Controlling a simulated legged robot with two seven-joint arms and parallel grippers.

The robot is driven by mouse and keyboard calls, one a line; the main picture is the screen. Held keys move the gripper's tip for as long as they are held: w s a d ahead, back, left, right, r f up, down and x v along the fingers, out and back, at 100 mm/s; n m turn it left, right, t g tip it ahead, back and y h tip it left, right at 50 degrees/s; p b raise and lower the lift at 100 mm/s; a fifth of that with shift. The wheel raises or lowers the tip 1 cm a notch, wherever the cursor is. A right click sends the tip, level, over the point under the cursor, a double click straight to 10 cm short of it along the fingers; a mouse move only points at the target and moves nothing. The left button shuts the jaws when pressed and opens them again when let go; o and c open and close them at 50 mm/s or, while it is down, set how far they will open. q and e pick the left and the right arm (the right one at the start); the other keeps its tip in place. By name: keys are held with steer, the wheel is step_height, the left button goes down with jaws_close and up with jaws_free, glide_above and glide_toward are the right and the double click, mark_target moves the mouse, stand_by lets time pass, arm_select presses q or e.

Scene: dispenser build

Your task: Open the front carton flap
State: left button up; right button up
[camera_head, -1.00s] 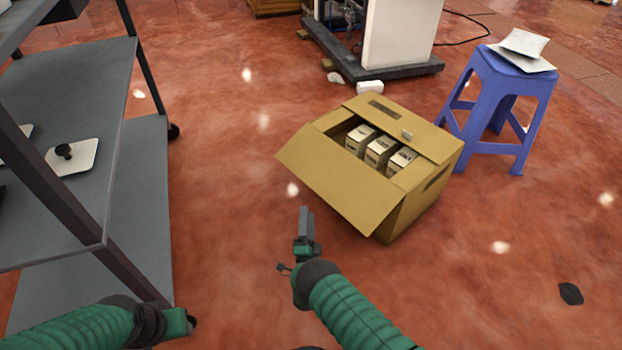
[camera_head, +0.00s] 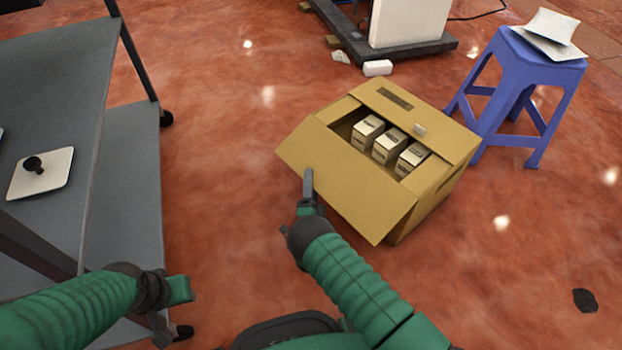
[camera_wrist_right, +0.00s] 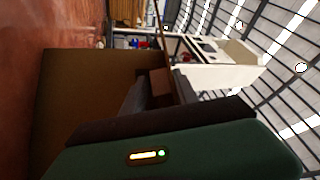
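A brown cardboard carton (camera_head: 432,196) stands on the floor right of centre in the head view, with several small boxes (camera_head: 389,145) inside. Its front flap (camera_head: 345,184) slants outward and down toward me. The far flap (camera_head: 413,115) partly covers the top. My right gripper (camera_head: 308,186) is at the front flap's left part in the head view; I cannot tell whether it touches. In the right wrist view a brown cardboard panel (camera_wrist_right: 75,115) is close beside the dark fingers (camera_wrist_right: 155,88). The finger gap is unclear. My left gripper (camera_head: 178,305) is at lower left, away from the carton, its fingertips unclear.
A grey shelf cart (camera_head: 125,190) stands at the left, with a white plate and black knob (camera_head: 38,173) on it. A blue stool (camera_head: 525,85) holding papers stands behind the carton at right. Open red floor (camera_head: 220,170) lies between cart and carton.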

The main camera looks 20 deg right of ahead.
jaws_close()
steer(key=shift+s+d+f, duration=0.1)
steer(key=shift+d+f, duration=0.05)
steer(key=shift+f, duration=0.05)
stand_by(0.9)
